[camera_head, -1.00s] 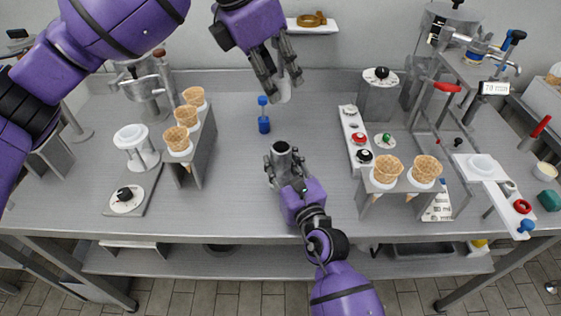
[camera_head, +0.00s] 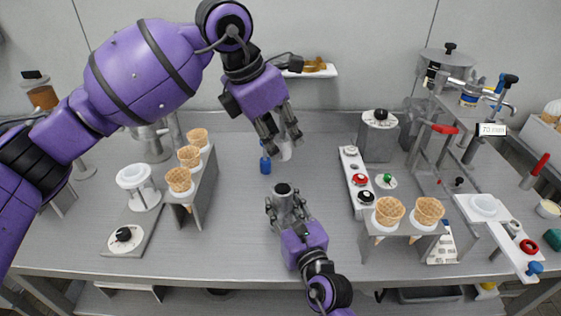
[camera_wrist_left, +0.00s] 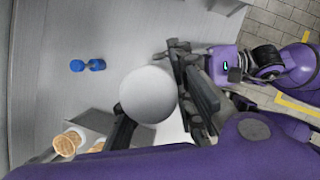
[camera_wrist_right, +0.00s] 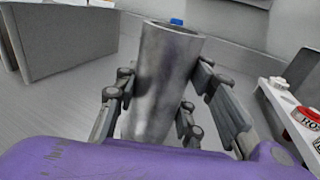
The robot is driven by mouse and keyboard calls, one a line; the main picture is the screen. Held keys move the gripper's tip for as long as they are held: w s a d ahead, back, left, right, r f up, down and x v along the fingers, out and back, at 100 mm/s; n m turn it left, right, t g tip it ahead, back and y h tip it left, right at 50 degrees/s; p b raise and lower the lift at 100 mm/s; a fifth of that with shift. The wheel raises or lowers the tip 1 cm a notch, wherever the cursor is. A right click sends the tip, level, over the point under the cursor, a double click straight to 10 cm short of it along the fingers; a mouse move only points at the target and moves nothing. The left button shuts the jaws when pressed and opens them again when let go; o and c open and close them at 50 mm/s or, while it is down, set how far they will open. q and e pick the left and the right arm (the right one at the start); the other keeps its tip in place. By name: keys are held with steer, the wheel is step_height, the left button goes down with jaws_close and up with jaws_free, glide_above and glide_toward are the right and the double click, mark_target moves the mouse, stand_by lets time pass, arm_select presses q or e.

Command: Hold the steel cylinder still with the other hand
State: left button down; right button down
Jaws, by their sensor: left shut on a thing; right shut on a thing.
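The steel cylinder (camera_wrist_right: 165,80) stands upright in the right wrist view, between the fingers of my right gripper (camera_wrist_right: 158,110). In the head view its dark open top (camera_head: 283,188) shows above my right gripper (camera_head: 287,207), which is shut on it. My left gripper (camera_head: 280,140) is above and behind the cylinder in the head view, shut on a whitish rounded piece (camera_head: 286,151). In the left wrist view this piece (camera_wrist_left: 148,95) is a pale grey disc that hides much of what lies below. The held piece and the cylinder look apart.
A rack with cones (camera_head: 180,180) is at the left, and another cone holder (camera_head: 408,232) at the right. A strip with knobs (camera_head: 351,165) stands right of the cylinder. The bench between is mostly clear.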

arm_select(q)
steer(key=shift+s+f, duration=0.1)
steer(key=shift+f, duration=1.9)
steer(key=shift+f, duration=2)
steer(key=shift+f, duration=1.15)
steer(key=c, duration=1.4)
jaws_free()
steer(key=shift+c, duration=0.2)
steer(key=v, duration=1.2)
steer(key=shift+d, duration=0.15)
arm_select(e)
steer(key=c, duration=0.7)
jaws_free()
